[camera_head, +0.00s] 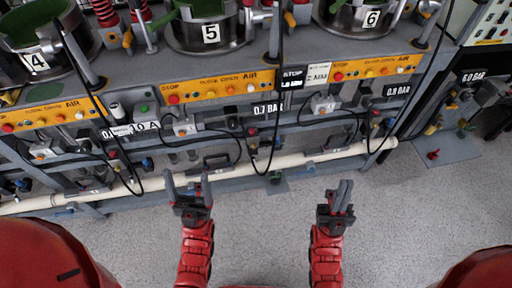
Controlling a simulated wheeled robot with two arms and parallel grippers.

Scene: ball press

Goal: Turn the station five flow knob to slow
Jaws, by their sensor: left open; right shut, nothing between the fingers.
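Station five is the steel vat with a green inside and a "5" plate (211,33), at the upper middle of the head view. Its yellow control strip (215,87) runs below it, with a red button at the left and several small knobs. I cannot tell which small part is the flow knob or how it is set. My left gripper (187,182) is open and empty, low in front of the bench, below station five. My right gripper (341,188) is shut and empty, further right over the floor. Both are apart from the controls.
Vats marked "4" (36,61) and "6" (371,18) stand either side. Black cables (279,115) hang in loops before the bench. A cream pipe (320,156) runs along its lower front. Grey floor (265,225) between my arms is clear.

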